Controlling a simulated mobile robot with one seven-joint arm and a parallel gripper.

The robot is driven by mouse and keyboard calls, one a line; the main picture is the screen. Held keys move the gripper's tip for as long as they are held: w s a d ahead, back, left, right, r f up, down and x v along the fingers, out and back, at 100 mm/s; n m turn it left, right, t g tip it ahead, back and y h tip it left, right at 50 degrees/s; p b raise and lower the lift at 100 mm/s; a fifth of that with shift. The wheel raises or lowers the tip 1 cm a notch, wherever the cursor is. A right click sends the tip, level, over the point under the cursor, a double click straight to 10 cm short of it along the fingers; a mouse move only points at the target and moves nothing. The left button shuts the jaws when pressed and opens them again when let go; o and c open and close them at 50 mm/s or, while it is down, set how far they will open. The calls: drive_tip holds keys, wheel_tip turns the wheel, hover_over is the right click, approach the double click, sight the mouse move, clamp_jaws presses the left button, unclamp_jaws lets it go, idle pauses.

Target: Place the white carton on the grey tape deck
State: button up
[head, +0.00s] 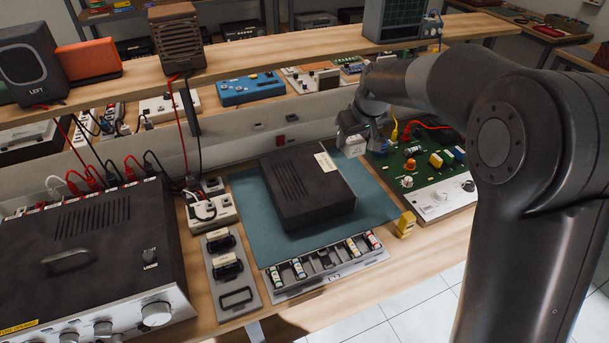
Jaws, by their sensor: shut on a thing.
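The white carton (355,147) is small and hangs at the lower end of my gripper (352,135), near the back right of the work mat. My gripper is shut on it; the fingers are small and partly hidden at this angle. A dark grey flat box with vent slots and a pale label, which I take for the grey tape deck (310,198), lies on the teal mat. The carton is to the right of and behind its back right corner. Its top looks bare apart from the label. The exact height of the carton cannot be told.
The teal mat (375,207) lies under the deck. A green circuit board (425,165) with cables stands right, a yellow block (405,225) in front of it. A parts tray (325,265) lines the front. A large amplifier (90,245) fills the left. A shelf (235,60) crosses behind.

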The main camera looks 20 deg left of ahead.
drive_tip(key=shift+s+r, duration=0.15)
drive_tip(key=shift+s, duration=0.45)
drive_tip(key=shift+s+r, duration=0.15)
drive_tip(key=shift+s, duration=0.4)
drive_tip(key=shift+s+a+f, duration=0.15)
drive_tip(key=shift+s+a, duration=0.1)
hover_over(302, 172)
drive_tip(key=s+d, duration=0.1)
wheel_tip(302, 172, down, 7)
drive_tip(key=shift+r, duration=0.15)
drive_tip(key=shift+f, duration=2)
drive_tip(key=o, duration=1)
drive_tip(key=shift+f, duration=0.15)
drive_tip(key=v, duration=1.2)
